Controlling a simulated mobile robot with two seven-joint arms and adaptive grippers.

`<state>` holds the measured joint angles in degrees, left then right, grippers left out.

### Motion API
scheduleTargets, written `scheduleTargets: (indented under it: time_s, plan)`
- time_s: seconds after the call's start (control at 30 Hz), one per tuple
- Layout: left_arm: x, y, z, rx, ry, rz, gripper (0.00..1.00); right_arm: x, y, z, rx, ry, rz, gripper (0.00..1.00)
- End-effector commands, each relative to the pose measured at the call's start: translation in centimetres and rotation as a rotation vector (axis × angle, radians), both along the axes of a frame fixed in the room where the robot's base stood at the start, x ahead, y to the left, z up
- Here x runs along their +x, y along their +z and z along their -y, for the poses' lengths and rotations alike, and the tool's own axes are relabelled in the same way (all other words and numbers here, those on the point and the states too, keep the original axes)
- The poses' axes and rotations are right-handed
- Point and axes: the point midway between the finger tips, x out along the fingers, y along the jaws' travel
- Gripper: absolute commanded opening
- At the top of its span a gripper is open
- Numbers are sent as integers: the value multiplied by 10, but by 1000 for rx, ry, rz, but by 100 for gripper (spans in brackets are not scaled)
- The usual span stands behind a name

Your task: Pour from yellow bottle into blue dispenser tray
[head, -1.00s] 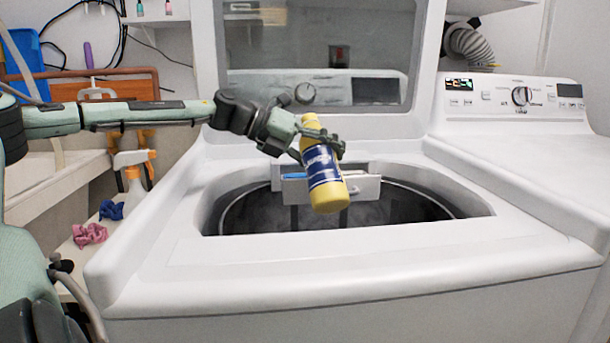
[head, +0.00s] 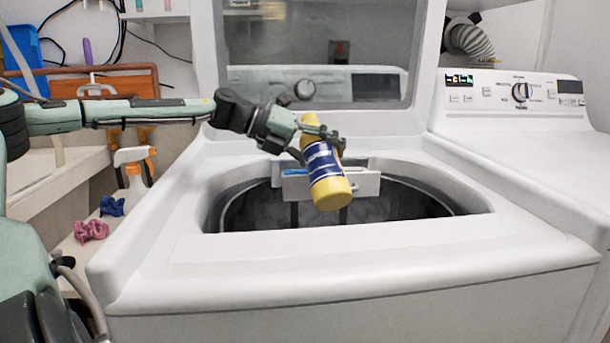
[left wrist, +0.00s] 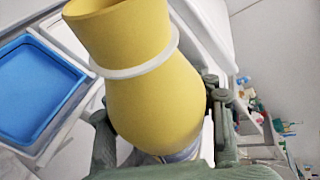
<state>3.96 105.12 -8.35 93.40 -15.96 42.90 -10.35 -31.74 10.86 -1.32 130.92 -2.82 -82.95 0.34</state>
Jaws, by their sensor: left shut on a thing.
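The blue dispenser tray (left wrist: 38,88) lies left of the bottle mouth in that view. In the head view only a strip of the tray (head: 297,171) shows behind the bottle. No flowing liquid is visible.
The open top-loading washer (head: 350,265) has its lid (head: 320,40) raised behind. A second white machine (head: 530,140) stands at right. A spray bottle (head: 134,180), a blue cloth (head: 112,206) and a pink cloth (head: 91,230) are at left.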

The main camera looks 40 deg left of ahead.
Motion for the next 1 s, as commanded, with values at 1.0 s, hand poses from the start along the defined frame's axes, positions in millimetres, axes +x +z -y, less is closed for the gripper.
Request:
scheduleTargets:
  time_s: [1.0]
  plan:
    - [-2,0,4,-87,1,-50,1,5,-12,-1,9,1,1,55]
